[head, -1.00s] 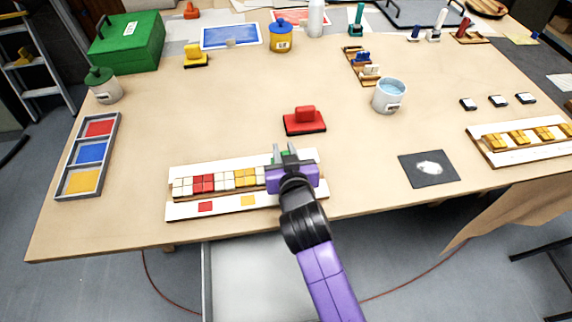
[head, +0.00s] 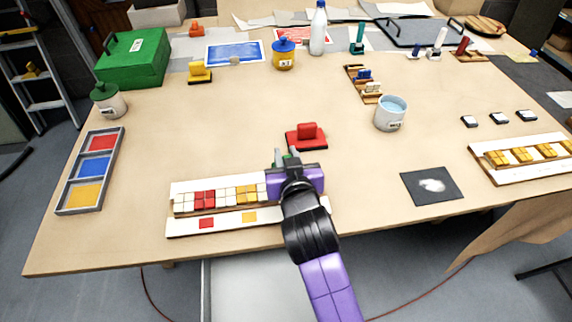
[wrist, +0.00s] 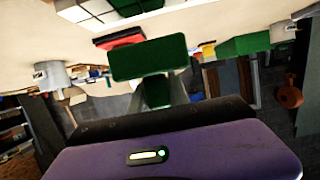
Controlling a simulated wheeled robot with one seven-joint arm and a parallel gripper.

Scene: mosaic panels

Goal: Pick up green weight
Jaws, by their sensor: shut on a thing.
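My gripper (head: 285,156) is above the near mosaic panel's right end, its jaws shut on the green weight. The green weight (wrist: 150,57) shows in the wrist view as a dark green block with a narrower grip between the fingers. In the head view only a small green bit (head: 290,160) of it shows between the fingers; my gripper hides the rest. The panel (head: 183,227) is a white board with rows of white, red and yellow tiles. It cannot be told exactly how high the weight is above it.
A red weight (head: 306,138) stands just behind my gripper. A dark square mat (head: 430,186) and a water cup (head: 390,114) are to the right. A three-part tile tray (head: 92,168) is at left, a green box (head: 133,58) at back left. The table middle-left is clear.

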